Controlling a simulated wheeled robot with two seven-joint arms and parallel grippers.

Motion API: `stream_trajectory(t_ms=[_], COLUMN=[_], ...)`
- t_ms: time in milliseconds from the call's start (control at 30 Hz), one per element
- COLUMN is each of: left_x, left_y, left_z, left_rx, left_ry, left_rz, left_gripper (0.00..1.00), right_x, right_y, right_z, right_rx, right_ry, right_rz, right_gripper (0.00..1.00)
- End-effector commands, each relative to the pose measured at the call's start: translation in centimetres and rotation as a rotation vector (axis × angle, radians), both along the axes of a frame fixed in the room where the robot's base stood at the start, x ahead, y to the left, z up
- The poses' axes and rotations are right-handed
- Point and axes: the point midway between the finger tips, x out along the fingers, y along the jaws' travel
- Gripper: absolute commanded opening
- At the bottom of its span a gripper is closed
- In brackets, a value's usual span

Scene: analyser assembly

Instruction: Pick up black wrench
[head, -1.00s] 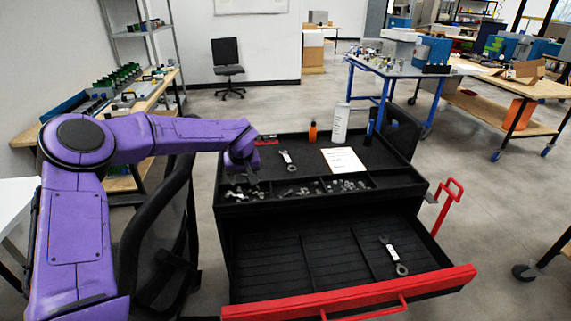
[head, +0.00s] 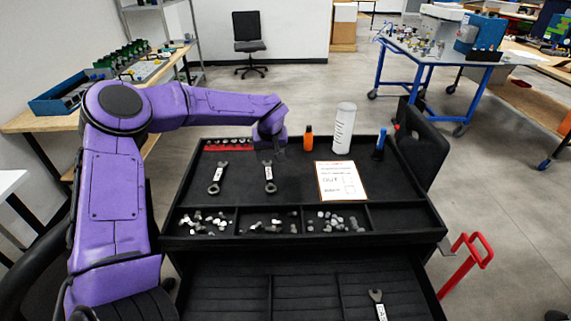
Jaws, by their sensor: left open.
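Two dark wrenches with white labels lie on the black top of the tool cart: a left wrench (head: 217,178) and a right wrench (head: 269,177). A third dark wrench (head: 377,302) lies in the open drawer below, cut off by the frame's bottom edge. I cannot tell which of them is the black wrench. My left gripper (head: 279,150) is open and empty, pointing down just behind the far end of the right wrench, apparently above the cart top. Its fingertips are small and hard to make out. My right gripper is out of view.
A red socket rail (head: 229,145), orange bottle (head: 308,138), white cylinder (head: 343,128) and dark blue bottle (head: 379,146) stand along the back. A paper sheet (head: 341,181) lies right of the wrenches.

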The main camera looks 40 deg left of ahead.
Motion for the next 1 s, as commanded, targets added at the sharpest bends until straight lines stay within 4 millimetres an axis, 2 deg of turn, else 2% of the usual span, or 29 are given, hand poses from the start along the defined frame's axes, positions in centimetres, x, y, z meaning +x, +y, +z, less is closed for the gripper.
stream_trajectory(t_ms=[67,400,633,733,1000], left_x=[0.0,1.4,2.0,2.2,2.1], left_y=[0.0,1.3,2.2,2.5,2.6], left_z=[-0.4,-5.3,-9.4,-10.1,-10.1], left_rx=[-0.001,0.0,0.001,0.0,0.0], left_ry=[-0.001,0.0,0.005,0.003,0.001], left_rz=[-0.002,-0.005,-0.003,-0.002,-0.002], left_gripper=[0.57,0.57,0.57,0.57,0.57], right_x=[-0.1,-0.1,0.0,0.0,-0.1], right_y=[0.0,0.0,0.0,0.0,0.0], right_z=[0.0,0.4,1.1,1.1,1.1], right_rx=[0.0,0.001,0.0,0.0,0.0], right_ry=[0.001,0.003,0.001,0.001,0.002], right_rz=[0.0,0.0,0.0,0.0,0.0], right_gripper=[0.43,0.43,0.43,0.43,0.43])
